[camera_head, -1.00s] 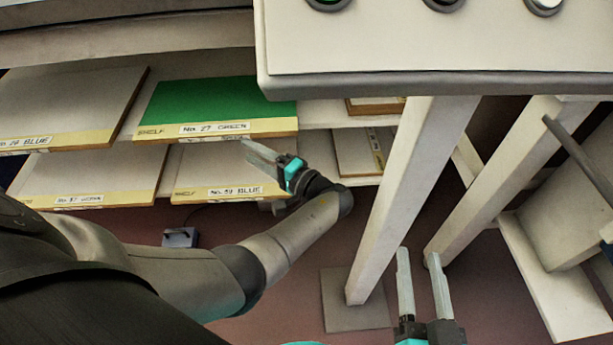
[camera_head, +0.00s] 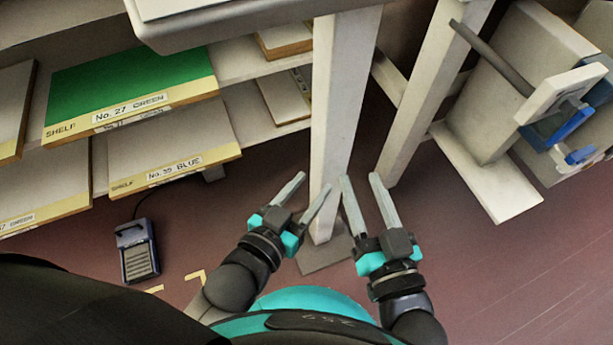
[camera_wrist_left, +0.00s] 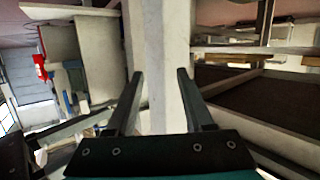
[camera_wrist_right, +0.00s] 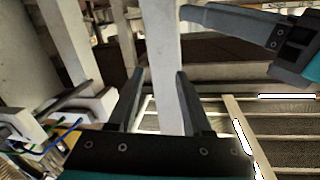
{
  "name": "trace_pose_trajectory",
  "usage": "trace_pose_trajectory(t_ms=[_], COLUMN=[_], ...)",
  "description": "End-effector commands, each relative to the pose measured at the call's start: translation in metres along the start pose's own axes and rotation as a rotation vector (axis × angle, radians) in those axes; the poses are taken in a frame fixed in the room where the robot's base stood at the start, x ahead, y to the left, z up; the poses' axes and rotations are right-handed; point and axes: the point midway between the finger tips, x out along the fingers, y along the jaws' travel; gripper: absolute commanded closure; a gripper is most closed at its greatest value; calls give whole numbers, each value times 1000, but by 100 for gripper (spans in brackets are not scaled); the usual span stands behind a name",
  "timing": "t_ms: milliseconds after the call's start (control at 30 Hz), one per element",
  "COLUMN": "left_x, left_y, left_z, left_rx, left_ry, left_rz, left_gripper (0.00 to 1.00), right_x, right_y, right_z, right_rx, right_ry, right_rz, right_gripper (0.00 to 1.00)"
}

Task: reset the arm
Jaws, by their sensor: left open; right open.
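My left gripper (camera_head: 303,200) is open and empty in the lower middle of the head view, pointing up and right. My right gripper (camera_head: 361,184) is open and empty just right of it, its fingers pointing up. The two grippers are close together but look apart. Both are in front of a white post (camera_head: 338,110). In the left wrist view the post (camera_wrist_left: 168,60) shows between the open fingers. In the right wrist view the post (camera_wrist_right: 163,60) also shows between the fingers, and my left gripper (camera_wrist_right: 190,14) comes in from the right.
Shelves with a green board (camera_head: 130,85) and a board labelled blue (camera_head: 170,147) stand at the left. A foot pedal (camera_head: 137,250) lies on the floor. A second white post (camera_head: 425,105) and a unit with blue parts (camera_head: 570,125) stand at the right. The floor at the lower right is clear.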

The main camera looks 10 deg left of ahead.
Motion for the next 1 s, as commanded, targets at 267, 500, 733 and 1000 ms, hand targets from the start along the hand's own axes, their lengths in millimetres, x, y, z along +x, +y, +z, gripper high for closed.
trace_pose_trajectory(t_ms=[267, 500, 733, 1000], left_x=[-34, -34, -33, -24], left_y=[10, 10, 10, 4], left_z=[-59, -59, -59, -24], left_rx=[-159, -160, -159, -127], left_ry=[198, 199, 198, 70], left_rz=[21, 21, 20, 5], left_gripper=[48, 48, 48, 48], right_x=[0, 0, 0, 2], right_y=[0, 0, 0, 13], right_z=[0, 0, -1, 33], right_rx=[-2, -3, -2, -32], right_ry=[0, 1, 2, -123], right_rz=[-1, -1, 0, 24], right_gripper=[50, 50, 50, 50])
